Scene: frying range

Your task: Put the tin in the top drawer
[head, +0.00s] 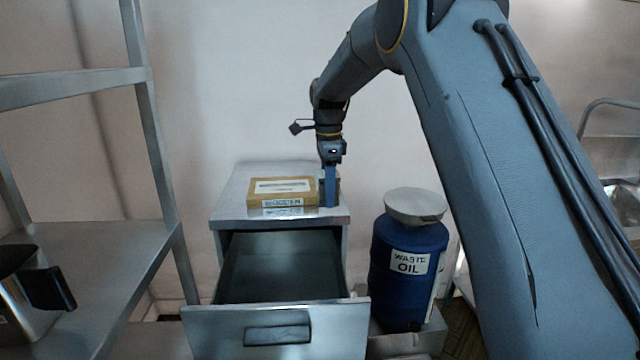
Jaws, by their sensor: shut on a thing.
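A flat tan tin (282,191) with a pale panel on its lid and a small front label lies on top of the metal drawer cabinet (238,214). My gripper (328,198) points straight down at the tin's right end, low over the cabinet top. It is shut on the tin there, though the exact contact between fingers and tin is hard to see. The top drawer (277,331) is pulled far out toward me. Its inside looks empty, and its front panel has a dark recessed handle.
A blue waste oil drum (391,286) with a grey bowl-shaped top (415,206) stands right of the cabinet. A metal shelf rack (95,262) is at left, holding a steel jug (25,312). A sink (622,203) shows at far right. Space above the open drawer is clear.

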